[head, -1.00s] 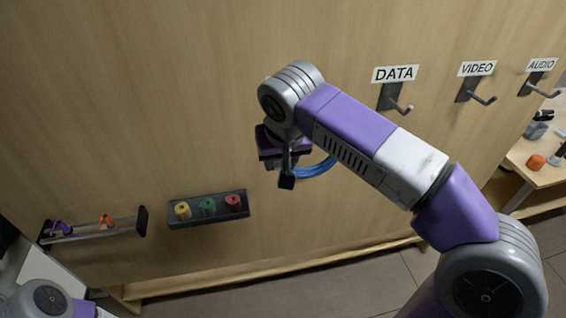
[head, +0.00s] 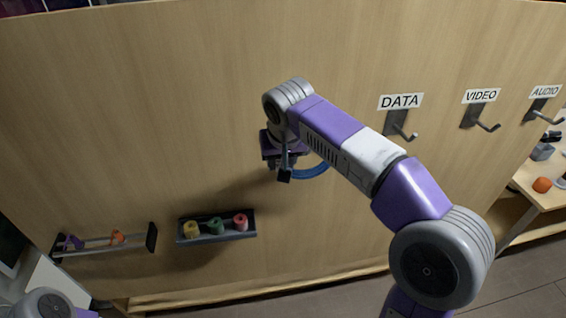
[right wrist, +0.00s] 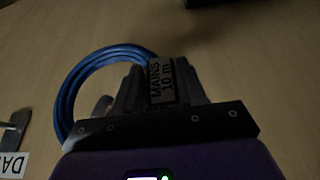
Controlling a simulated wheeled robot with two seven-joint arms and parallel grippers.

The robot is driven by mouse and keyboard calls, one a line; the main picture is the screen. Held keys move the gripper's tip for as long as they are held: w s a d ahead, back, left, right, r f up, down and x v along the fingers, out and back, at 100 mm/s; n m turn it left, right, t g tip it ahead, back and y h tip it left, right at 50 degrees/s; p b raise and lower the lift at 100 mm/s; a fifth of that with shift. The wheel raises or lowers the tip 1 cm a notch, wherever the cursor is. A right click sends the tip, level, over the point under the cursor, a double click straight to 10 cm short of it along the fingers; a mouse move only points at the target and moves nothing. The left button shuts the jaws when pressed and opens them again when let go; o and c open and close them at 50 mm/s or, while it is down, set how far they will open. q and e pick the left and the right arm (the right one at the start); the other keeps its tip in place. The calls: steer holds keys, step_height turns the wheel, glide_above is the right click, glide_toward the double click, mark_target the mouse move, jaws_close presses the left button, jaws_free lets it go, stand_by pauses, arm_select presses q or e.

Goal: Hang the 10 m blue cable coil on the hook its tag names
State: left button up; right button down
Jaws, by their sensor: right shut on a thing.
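The blue cable coil (head: 313,170) hangs from my right gripper (head: 284,172), partly behind my forearm in the head view. The right wrist view shows the coil (right wrist: 75,80) as a loop left of the fingers, with a tag (right wrist: 168,80) reading "MAINS 10 m" between them. The right gripper is shut on the coil, in front of the wood panel. Hooks labelled DATA (head: 402,128), VIDEO (head: 482,118) and AUDIO (head: 538,112) are to its right. My left gripper is out of view.
A dark tray with yellow, green and red rolls (head: 217,228) is fixed to the panel below the gripper. A rail with purple and orange items (head: 105,240) is farther left. A table (head: 548,182) stands at right. The upper left panel is bare.

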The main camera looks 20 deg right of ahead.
steer(key=shift+w+d+r+p, duration=0.1)
steer(key=shift+w+p, duration=0.15)
steer(key=shift+w, duration=0.2)
steer(key=shift+w+d+f+p, duration=0.1)
steer(key=shift+w+d+p, duration=0.1)
steer(key=shift+w, duration=0.3)
steer(key=shift+w+d+r+p, duration=0.1)
steer(key=shift+w+p, duration=0.15)
steer(key=shift+w, duration=0.2)
steer(key=shift+s+f+b, duration=0.1)
steer(key=shift+f+b, duration=1.15)
steer(key=shift+f, duration=0.25)
steer(key=shift+a, duration=0.1)
steer(key=c, duration=0.6)
jaws_free()
steer(key=shift+o, duration=0.2)
steer(key=d+p+v, duration=0.1)
steer(key=p+v, duration=0.1)
steer(key=v, duration=0.5)
steer(key=s+a+b, duration=0.3)
steer(key=s, duration=0.5)
steer(key=shift+r+b, duration=0.25)
steer(key=shift+b, duration=0.1)
